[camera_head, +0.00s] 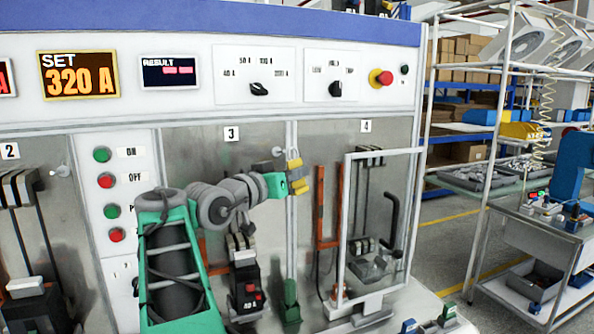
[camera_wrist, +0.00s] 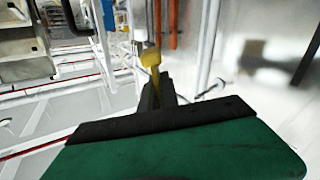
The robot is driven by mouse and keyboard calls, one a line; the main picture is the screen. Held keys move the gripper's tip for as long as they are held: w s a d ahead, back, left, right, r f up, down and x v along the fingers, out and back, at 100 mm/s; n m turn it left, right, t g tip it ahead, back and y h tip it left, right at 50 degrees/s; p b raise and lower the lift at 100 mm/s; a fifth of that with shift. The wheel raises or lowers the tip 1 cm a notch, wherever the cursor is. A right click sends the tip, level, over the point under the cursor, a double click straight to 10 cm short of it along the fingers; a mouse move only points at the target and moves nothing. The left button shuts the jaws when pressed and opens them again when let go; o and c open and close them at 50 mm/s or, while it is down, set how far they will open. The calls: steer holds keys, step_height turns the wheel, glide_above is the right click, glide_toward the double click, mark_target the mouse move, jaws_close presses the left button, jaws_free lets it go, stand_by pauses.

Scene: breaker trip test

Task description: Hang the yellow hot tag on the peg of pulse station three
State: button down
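The yellow hot tag (camera_head: 296,170) is at the tip of my gripper (camera_head: 284,181), in front of the divider right of station three's panel (camera_head: 222,155). In the wrist view the yellow tag (camera_wrist: 150,57) is between the dark fingertips (camera_wrist: 152,88), which look closed on it. A small pale knob (camera_head: 277,151), perhaps station three's peg, shows just left of the tag. I cannot tell whether the tag touches it. My forearm and wrist cover part of station three.
Station three's black breaker (camera_head: 246,292) stands below my wrist. A clear framed guard (camera_head: 345,225) stands in front of station four, right of the tag. Orange bars (camera_head: 320,212) rise between them. A similar peg (camera_head: 62,170) shows at station two. Shelving and a cart stand at right.

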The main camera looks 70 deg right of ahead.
steer(key=w+d+f+p, duration=0.1)
steer(key=w+d+p, duration=0.4)
steer(key=w+d, duration=0.1)
steer(key=shift+d+f, duration=0.2)
steer(key=shift+f, duration=0.05)
stand_by(0.6)
stand_by(0.5)
steer(key=c, duration=1.5)
jaws_free()
steer(key=shift+c, duration=0.2)
steer(key=shift+a, duration=0.15)
